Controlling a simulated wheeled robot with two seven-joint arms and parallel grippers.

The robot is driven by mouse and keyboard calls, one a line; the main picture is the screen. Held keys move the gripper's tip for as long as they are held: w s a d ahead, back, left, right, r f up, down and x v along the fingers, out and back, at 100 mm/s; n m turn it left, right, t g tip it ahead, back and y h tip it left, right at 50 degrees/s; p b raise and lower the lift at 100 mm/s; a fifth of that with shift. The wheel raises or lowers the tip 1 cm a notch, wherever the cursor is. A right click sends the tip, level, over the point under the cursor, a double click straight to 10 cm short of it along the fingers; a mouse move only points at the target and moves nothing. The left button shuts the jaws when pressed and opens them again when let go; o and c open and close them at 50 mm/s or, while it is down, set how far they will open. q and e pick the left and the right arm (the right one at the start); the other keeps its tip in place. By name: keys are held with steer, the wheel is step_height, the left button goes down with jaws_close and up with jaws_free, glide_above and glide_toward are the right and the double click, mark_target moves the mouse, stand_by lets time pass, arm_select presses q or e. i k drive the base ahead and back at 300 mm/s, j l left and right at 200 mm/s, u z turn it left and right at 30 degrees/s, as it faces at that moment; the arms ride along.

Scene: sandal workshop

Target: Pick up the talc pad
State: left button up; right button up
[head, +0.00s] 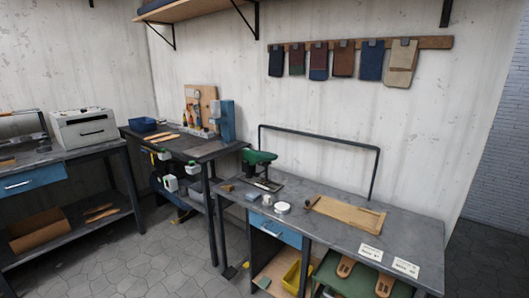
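A small round white item (282,207), which looks like the talc pad, lies on the grey workbench (330,245) at the right, left of a wooden board. I cannot tell for sure that it is the pad. A smaller whitish item (267,199) stands just behind it to the left. Neither of my grippers is in view.
The wooden board (345,212) and two white cards (371,253) lie on the workbench. A green-topped press (260,160) stands at its back left. A black rail (320,137) rises behind. Stone floor (150,255) is clear at the left.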

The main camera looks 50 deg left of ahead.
mark_target(267, 202)
steer(key=i+j+u, duration=0.1)
steer(key=j+u, duration=0.3)
steer(key=i+j+u, duration=0.15)
steer(key=u, duration=0.25)
steer(key=i+j+u, duration=0.2)
steer(key=u, duration=0.25)
steer(key=j, duration=0.1)
